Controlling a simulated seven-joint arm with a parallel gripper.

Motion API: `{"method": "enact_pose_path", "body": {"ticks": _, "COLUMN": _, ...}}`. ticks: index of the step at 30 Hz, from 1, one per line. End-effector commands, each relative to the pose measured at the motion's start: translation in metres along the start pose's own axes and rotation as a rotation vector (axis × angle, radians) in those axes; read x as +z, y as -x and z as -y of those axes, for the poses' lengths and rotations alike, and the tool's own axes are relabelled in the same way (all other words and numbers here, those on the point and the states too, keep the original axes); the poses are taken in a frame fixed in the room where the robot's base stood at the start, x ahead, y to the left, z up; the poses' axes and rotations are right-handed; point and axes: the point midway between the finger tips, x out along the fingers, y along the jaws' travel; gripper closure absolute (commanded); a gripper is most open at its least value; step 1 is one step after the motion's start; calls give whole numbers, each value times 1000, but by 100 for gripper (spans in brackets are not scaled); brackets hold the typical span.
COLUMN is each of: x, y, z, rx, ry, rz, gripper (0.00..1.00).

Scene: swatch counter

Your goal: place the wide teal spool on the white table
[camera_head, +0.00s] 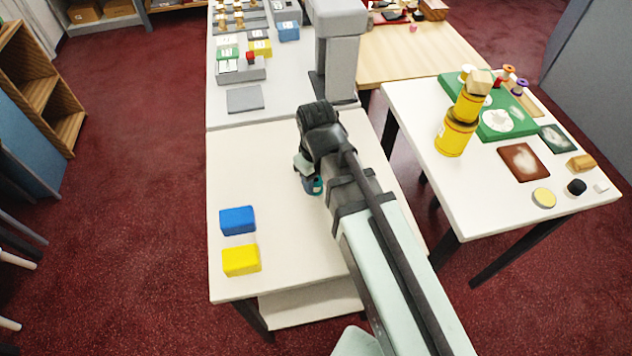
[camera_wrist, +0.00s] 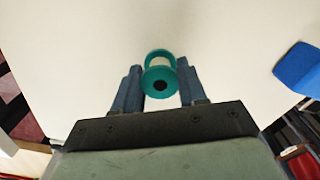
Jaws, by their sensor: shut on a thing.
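The wide teal spool (camera_wrist: 160,58) is between the two fingers of my gripper (camera_wrist: 158,84) in the wrist view. It has teal flanges, a pale middle and a dark centre hole. My gripper is shut on it. In the head view a small part of the teal spool (camera_head: 314,187) shows below my gripper (camera_head: 308,172), over the middle right of the white table (camera_head: 270,165). My arm hides the rest. I cannot tell whether the spool touches the tabletop.
A blue block (camera_head: 238,220) and a yellow block (camera_head: 240,260) stand at the table's left front. Grey equipment (camera_head: 338,45) stands beyond the back. A second white table (camera_head: 480,195) at right holds yellow cans (camera_head: 455,135) and a green mat (camera_head: 510,120). The table's back left is clear.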

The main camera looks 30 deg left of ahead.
Motion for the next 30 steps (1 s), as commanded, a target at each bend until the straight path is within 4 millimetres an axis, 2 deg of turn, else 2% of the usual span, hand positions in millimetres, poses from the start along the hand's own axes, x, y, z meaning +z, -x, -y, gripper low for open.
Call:
{"method": "enact_pose_path", "body": {"ticks": 16, "x": -1, "y": 72, "z": 0, "rx": 1, "ry": 0, "rz": -2, "gripper": 92}}
{"method": "enact_pose_path", "body": {"ticks": 22, "x": 0, "y": 85, "z": 0, "rx": 0, "ry": 0, "rz": -1, "gripper": 92}}
{"method": "enact_pose_path", "body": {"ticks": 30, "x": 0, "y": 89, "z": 0, "rx": 0, "ry": -11, "rz": 0, "gripper": 92}}
